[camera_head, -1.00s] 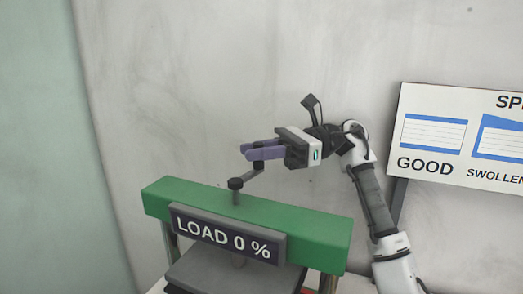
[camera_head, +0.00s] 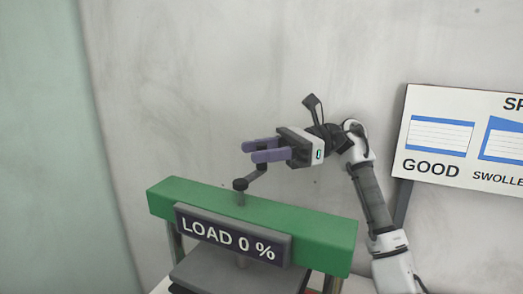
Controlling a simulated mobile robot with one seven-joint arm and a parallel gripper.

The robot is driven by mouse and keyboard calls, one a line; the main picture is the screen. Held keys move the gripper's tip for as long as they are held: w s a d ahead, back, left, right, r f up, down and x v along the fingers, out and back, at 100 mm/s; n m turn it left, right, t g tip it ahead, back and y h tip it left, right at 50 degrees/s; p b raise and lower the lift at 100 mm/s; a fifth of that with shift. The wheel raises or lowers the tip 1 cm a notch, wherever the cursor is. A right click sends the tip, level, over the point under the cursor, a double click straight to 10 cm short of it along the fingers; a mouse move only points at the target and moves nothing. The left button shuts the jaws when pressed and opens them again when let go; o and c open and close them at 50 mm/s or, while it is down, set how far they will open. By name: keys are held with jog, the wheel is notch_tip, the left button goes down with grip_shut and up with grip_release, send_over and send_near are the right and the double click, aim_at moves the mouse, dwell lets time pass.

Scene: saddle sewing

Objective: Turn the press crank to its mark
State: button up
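The press has a green crossbeam (camera_head: 310,228) with a dark panel (camera_head: 228,240) reading "LOAD 0 %". The crank (camera_head: 254,178) stands on top of the beam, with its round dark hub (camera_head: 240,184) over a grey shaft. Its arm slants up to the right, to just below my fingers. My gripper (camera_head: 258,149) reaches in from the right, with its two purple fingers visibly apart at the crank's outer end. The near finger hides the upper part of the crank handle, so I cannot tell whether it touches. I see no crank mark.
A board (camera_head: 460,140) with "GOOD" and "SWOLLEN" labels stands at the right behind my arm. A grey plate (camera_head: 215,268) lies under the beam. A plain grey wall is behind, and the air left of the crank is clear.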

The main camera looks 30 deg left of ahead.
notch_tip(320, 180, up, 20)
jog(key=p, duration=0.6)
